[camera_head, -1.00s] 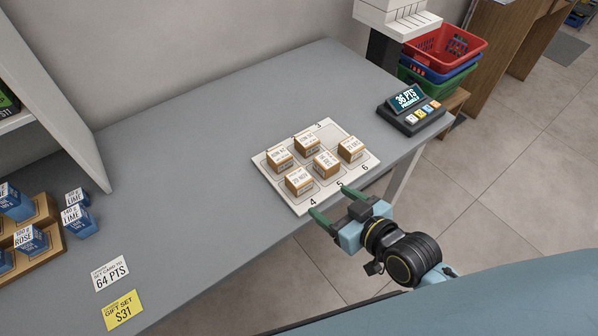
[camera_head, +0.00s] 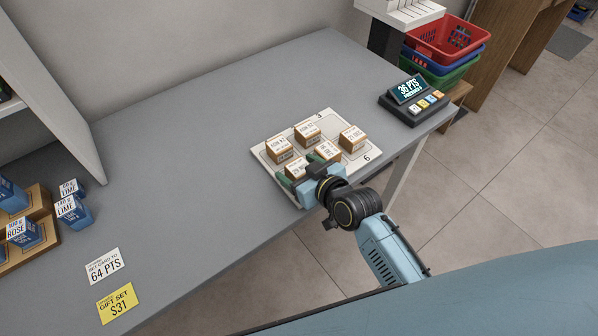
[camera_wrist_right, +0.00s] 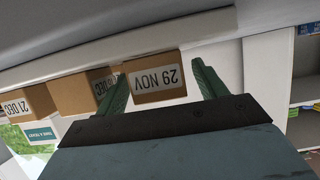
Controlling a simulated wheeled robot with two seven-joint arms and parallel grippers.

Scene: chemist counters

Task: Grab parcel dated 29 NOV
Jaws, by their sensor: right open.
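The parcel dated 29 NOV (camera_wrist_right: 155,78) is a small brown box with a white label. In the right wrist view it sits between the two green fingers of my right gripper (camera_wrist_right: 162,85), its label upside down. The fingers are open, with a gap beside the box on the right. My left gripper is not in view.
Other brown parcels stand close by on the tray, including a 21 DEC box (camera_wrist_right: 40,100) in the wrist view. A points display (camera_head: 412,98) stands right of the tray. Blue boxes (camera_head: 72,208) are at the left. The grey counter (camera_head: 190,150) is clear between.

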